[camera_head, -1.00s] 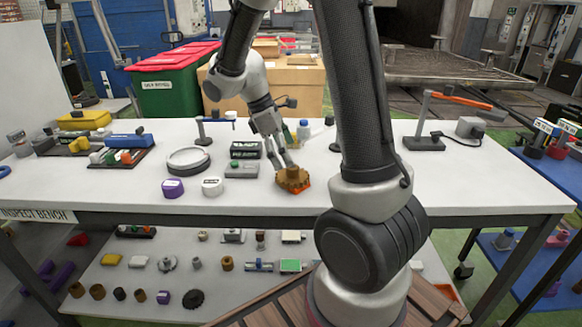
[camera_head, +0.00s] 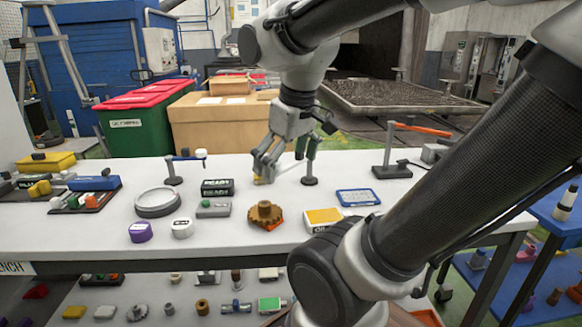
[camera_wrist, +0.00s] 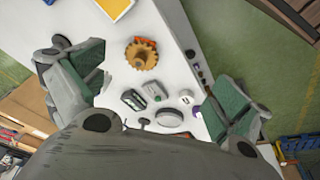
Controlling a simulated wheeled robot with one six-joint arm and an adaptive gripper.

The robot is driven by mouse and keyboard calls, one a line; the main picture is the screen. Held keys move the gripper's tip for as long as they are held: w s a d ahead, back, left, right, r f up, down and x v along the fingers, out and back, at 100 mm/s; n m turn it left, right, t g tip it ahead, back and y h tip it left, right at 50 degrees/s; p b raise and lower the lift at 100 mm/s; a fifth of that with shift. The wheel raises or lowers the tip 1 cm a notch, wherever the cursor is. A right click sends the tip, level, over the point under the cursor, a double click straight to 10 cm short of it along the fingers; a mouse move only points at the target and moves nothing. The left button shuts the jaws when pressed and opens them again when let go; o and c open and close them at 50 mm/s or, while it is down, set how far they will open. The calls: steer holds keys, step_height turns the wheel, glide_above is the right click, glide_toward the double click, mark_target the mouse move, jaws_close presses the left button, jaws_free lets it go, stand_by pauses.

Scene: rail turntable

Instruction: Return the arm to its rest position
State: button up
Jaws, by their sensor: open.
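My gripper (camera_head: 283,165) hangs above the back middle of the white inspection bench (camera_head: 110,222). Its two green-padded fingers stand wide apart in the wrist view (camera_wrist: 165,95), with nothing held between them. A brown gear (camera_head: 265,213) lies on an orange piece on the bench, in front of my gripper and apart from it. The gear also shows in the wrist view (camera_wrist: 141,55), beyond the fingers. My arm reaches across the right side of the head view and covers part of the bench.
A magnifier ring (camera_head: 158,202), a purple cap (camera_head: 140,232), a white cap (camera_head: 182,228) and a yellow-and-white box (camera_head: 323,219) stand on the bench. A small stand (camera_head: 309,168) is close beside my gripper. A blue-framed panel (camera_head: 358,197) lies to the right. Cardboard boxes (camera_head: 222,125) stand behind.

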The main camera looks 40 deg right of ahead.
steer(key=shift+s+a+m+t, duration=0.15)
steer(key=shift+s+m+t, duration=0.55)
steer(key=shift+s, duration=0.5)
